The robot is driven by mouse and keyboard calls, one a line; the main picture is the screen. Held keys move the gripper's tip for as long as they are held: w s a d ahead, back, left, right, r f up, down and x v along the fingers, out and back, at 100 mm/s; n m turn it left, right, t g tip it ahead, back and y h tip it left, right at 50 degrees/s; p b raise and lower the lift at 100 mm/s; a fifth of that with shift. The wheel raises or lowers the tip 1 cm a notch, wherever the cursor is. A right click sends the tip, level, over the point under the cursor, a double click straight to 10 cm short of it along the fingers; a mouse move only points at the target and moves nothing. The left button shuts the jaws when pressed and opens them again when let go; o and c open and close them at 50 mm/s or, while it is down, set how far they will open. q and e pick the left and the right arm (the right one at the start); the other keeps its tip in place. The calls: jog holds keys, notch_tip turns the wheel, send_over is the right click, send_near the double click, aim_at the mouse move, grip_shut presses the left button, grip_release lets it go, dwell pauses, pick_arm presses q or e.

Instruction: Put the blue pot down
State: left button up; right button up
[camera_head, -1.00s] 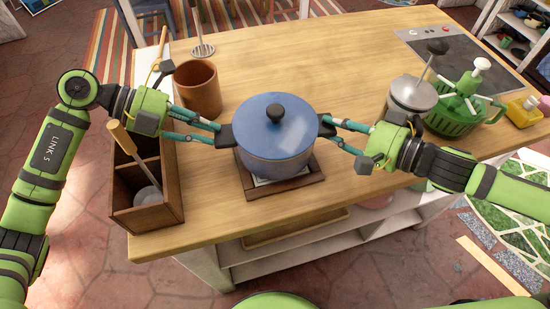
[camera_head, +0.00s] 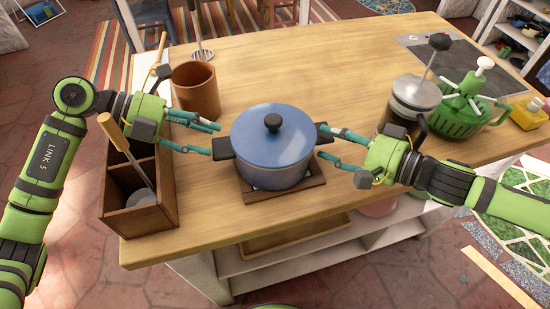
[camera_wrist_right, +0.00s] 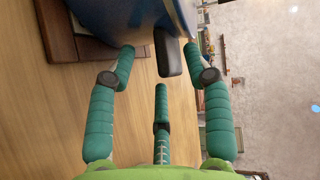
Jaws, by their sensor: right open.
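The blue pot (camera_head: 273,148) with its blue lid and black knob sits upright on a square wooden trivet (camera_head: 257,196) near the counter's front edge. My left gripper (camera_head: 213,139) is open and empty, just left of the pot's left black handle, with a small gap. My right gripper (camera_head: 322,143) is open at the right handle. In the right wrist view the black handle (camera_wrist_right: 170,58) lies between the spread fingertips, and part of the pot's side (camera_wrist_right: 115,15) shows above. The trivet's far side is hidden by the pot.
A wooden utensil box (camera_head: 160,217) stands at the left, a brown cup (camera_head: 195,90) behind my left gripper. A French press (camera_head: 412,95) and a green spinner bowl (camera_head: 458,118) stand behind my right arm. The counter (camera_head: 310,65) behind the pot is clear.

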pick_arm(q)
jog(key=shift+s+a+f, duration=0.1)
jog(key=shift+s+f, duration=0.05)
jog(key=shift+f, duration=0.35)
jog(key=shift+s+a+f, duration=0.1)
jog(key=shift+s+f, duration=0.05)
jog(key=shift+f, duration=0.3)
pick_arm(e)
jog(key=shift+w+d+f, duration=0.1)
jog(key=shift+d+f, duration=0.1)
jog(key=shift+w+a+r, duration=0.1)
jog(key=shift+w+a, duration=0.05)
jog(key=shift+a, duration=0.2)
pick_arm(q)
jog(key=d+r+v, duration=0.1)
jog(key=v, duration=0.7)
jog(key=shift+w+a+r, duration=0.25)
jog(key=shift+w+r, duration=0.05)
jog(key=shift+r, duration=0.1)
pick_arm(e)
jog(key=shift+d, duration=0.2)
pick_arm(q)
jog(key=shift+a, duration=0.1)
pick_arm(e)
jog(key=shift+o, duration=0.4)
jog(key=o, duration=0.7)
jog(key=shift+a+r, duration=0.2)
jog(key=shift+r, duration=4.75)
